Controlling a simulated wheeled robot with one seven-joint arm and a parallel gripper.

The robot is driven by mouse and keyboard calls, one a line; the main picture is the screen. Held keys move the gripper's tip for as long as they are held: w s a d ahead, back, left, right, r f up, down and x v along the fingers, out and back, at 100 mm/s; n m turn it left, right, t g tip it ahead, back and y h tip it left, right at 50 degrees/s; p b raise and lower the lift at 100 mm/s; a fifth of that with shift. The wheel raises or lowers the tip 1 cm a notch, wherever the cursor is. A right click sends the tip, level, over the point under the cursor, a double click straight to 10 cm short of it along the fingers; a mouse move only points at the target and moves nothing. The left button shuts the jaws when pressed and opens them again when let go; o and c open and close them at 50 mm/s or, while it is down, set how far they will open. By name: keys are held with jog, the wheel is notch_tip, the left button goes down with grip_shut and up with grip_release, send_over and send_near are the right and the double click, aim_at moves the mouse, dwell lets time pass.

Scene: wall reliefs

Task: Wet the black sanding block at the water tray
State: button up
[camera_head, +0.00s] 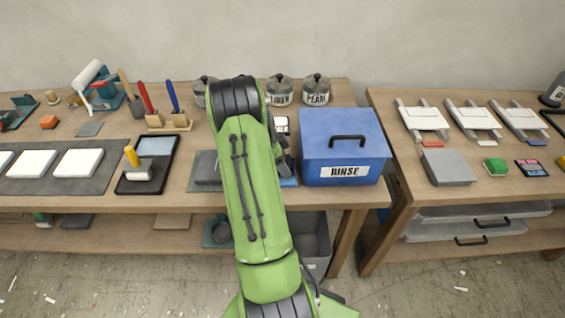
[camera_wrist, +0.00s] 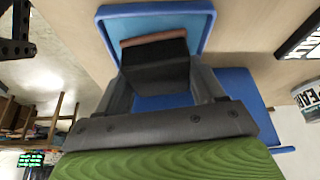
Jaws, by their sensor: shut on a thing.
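The black sanding block (camera_wrist: 155,68), with a brownish strip along its far edge, is between the two fingers of my gripper (camera_wrist: 160,80) in the wrist view. My gripper is shut on it. Beyond and around it is a shallow light-blue tray (camera_wrist: 111,29) with a raised rim. The block overlaps the tray's inside in the picture; I cannot tell whether it touches the bottom or any water. In the head view my green arm hides the block and most of the tray, leaving a blue edge (camera_head: 289,182) at its right.
A blue lidded box marked RINSE (camera_head: 345,172) stands close to the right of my arm. Lidded jars (camera_head: 317,92) stand behind. A grey block (camera_head: 207,168) lies left of my arm. A gap separates this bench from the right bench (camera_head: 400,188).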

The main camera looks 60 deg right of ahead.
jog(key=shift+r+p, duration=1.3)
jog(key=shift+r, duration=1.65)
